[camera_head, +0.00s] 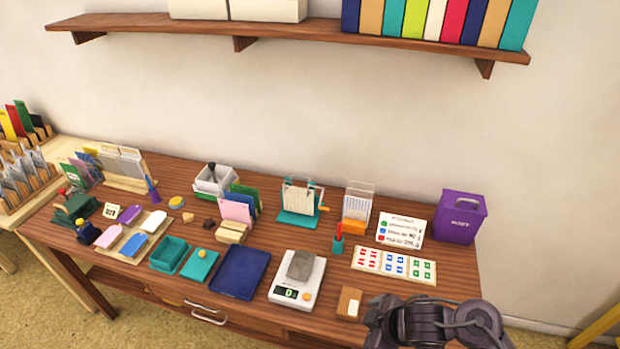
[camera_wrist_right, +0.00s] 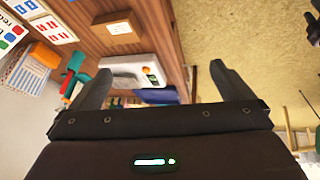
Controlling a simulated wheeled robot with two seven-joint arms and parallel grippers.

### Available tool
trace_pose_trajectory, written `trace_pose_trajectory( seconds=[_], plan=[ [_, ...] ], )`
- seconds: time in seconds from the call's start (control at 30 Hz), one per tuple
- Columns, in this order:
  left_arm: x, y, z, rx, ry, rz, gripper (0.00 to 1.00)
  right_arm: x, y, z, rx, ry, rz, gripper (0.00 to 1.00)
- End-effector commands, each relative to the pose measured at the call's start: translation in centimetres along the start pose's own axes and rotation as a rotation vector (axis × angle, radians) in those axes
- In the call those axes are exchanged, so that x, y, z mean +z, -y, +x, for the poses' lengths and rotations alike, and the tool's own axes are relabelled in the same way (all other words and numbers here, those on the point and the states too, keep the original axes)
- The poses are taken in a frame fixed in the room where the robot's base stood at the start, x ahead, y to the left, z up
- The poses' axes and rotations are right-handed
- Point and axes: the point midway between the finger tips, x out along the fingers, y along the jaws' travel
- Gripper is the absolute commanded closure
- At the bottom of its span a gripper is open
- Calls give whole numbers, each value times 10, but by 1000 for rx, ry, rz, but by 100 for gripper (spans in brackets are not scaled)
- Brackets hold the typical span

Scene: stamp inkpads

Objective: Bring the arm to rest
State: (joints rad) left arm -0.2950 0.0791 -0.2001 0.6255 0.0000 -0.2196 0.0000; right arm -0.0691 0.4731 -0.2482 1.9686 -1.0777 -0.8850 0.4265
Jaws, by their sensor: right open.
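My right arm shows at the bottom right of the head view, in front of the table's right end; its fingertips cannot be made out there. In the right wrist view my right gripper (camera_wrist_right: 160,85) is open, with its two dark fingers wide apart and nothing between them. The wooden table (camera_head: 330,262) lies beyond the fingers. My left gripper is not in view.
A purple bin (camera_head: 460,217) stands at the back right. Floor shows beyond the table edge.

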Motion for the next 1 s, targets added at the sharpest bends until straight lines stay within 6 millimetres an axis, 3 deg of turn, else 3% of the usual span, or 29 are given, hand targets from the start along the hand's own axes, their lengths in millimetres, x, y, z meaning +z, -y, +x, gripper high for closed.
trace_pose_trajectory(
  seconds=[0.1,0.27,0.57,0.9,1.0],
  plan=[
    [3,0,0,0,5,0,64,-11,-1,-9,82,-7,82,0],
    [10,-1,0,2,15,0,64,-13,-5,-33,195,24,257,0],
    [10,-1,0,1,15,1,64,20,5,-83,269,147,604,0],
    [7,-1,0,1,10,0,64,56,37,-126,221,264,907,0],
    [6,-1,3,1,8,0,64,66,36,-101,215,276,907,0]
  ],
)
